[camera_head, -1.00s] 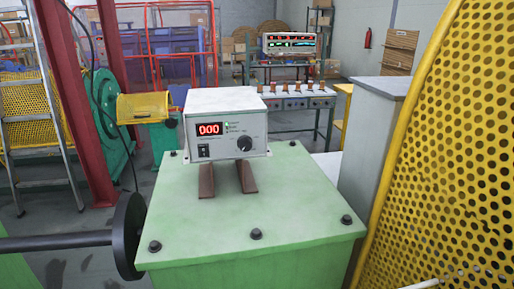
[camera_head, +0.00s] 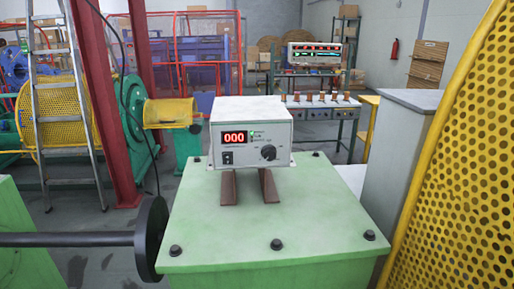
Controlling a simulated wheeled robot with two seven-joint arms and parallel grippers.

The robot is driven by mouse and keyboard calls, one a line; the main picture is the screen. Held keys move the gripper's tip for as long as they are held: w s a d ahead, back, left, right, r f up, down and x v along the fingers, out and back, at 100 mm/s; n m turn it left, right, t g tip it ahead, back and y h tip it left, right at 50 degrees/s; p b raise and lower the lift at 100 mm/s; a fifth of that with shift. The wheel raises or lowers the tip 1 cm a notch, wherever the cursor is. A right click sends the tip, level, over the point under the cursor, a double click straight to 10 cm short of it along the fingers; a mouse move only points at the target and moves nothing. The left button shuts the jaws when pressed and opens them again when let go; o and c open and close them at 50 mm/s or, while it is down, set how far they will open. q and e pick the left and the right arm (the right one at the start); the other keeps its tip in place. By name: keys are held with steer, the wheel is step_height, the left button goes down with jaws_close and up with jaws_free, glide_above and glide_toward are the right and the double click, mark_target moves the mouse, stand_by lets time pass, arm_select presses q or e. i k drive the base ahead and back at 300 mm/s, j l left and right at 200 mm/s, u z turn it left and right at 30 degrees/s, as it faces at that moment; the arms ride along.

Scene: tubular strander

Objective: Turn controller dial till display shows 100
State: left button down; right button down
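The controller (camera_head: 251,114) is a white box on two brown feet, standing on top of a green machine block (camera_head: 240,225). Its red display (camera_head: 234,138) reads 000. The black dial (camera_head: 268,153) is on the right of its front face, with a light mark on it. A black switch (camera_head: 227,158) is at the lower left of the front. Neither of my grippers shows in the head view, and nothing touches the dial.
A yellow perforated guard (camera_head: 460,150) rises on the right, beside a grey cabinet (camera_head: 395,150). A black flanged shaft (camera_head: 150,238) lies at the left of the block. A ladder (camera_head: 65,120) and a red post (camera_head: 105,110) stand further left. The block's top is clear before the controller.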

mark_target(269, 152)
steer(key=l+z, duration=0.25)
steer(key=z, duration=0.15)
steer(key=k+l+z, duration=0.1)
steer(key=l+z, duration=0.25)
